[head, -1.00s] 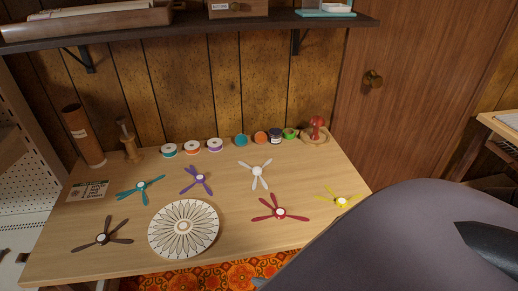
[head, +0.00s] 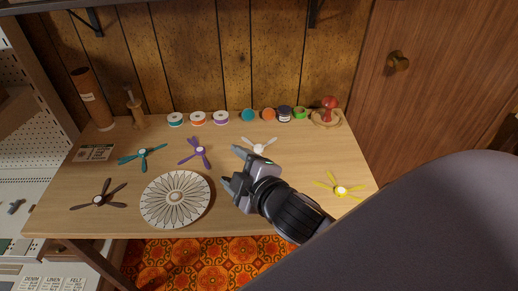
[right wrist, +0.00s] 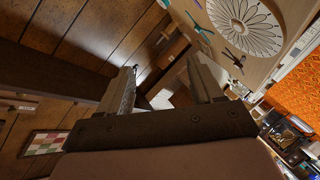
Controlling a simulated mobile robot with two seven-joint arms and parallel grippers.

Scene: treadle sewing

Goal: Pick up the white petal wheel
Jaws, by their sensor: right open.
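The white petal wheel (head: 259,146) lies flat on the wooden table, right of the purple petal wheel (head: 200,152). Its lower part is partly hidden by my right gripper (head: 230,165). The right gripper is open and empty, its fingers pointing left, above the table between the white wheel and the patterned round disc (head: 177,199). In the right wrist view its two fingers (right wrist: 165,85) stand apart with nothing clearly between them. My left gripper is not in view.
Teal (head: 142,154), dark brown (head: 98,200) and yellow (head: 340,189) petal wheels lie around. Several thread spools (head: 221,118) line the back, with a red knobbed item (head: 329,107) at the back right. A brown cylinder (head: 90,98) stands at the back left.

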